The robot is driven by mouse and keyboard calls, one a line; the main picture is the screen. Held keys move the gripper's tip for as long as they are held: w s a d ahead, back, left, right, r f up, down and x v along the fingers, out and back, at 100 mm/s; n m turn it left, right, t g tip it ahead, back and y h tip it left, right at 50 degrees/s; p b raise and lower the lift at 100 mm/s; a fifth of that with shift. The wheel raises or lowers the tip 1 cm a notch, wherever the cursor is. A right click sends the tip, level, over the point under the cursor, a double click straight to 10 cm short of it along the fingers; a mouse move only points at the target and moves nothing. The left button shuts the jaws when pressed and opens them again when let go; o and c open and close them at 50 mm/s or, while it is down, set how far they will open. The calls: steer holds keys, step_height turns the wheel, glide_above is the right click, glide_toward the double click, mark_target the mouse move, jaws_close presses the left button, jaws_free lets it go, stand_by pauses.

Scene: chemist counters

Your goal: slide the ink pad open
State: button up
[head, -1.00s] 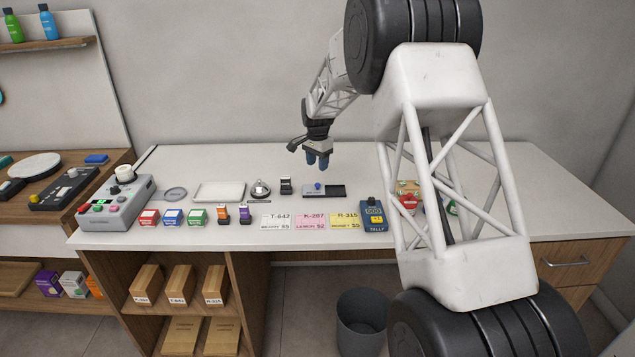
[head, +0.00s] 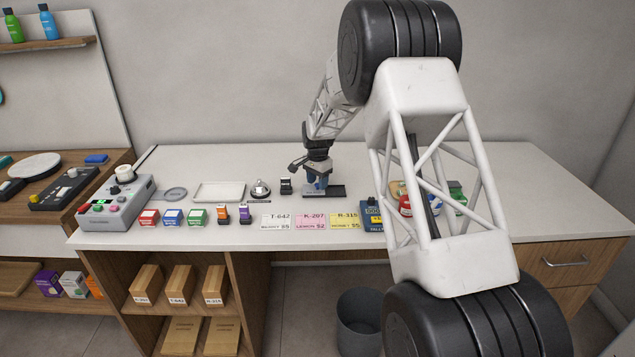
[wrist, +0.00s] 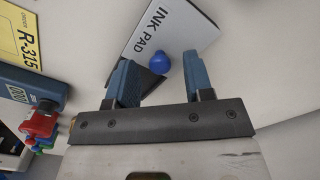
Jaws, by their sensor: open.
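The ink pad (head: 338,190) lies on the white counter near its middle, a flat dark tray with a grey lid. In the wrist view the lid (wrist: 178,28) reads "INK PAD" and carries a round blue knob (wrist: 160,62). A strip of dark pad shows beside the lid, partly behind a finger. My gripper (head: 319,186) is over the left part of the ink pad. In the wrist view my gripper (wrist: 158,82) has its two blue fingers apart, one on each side of the knob. I cannot tell whether either finger touches it.
A small dark stamp (head: 286,186) and a bell (head: 260,189) stand just left of the ink pad. The counter behind the pad is clear.

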steer(key=shift+f, duration=0.1)
jaws_close()
steer(key=shift+d, duration=3.4)
jaws_free()
step_height(320, 180, up, 8)
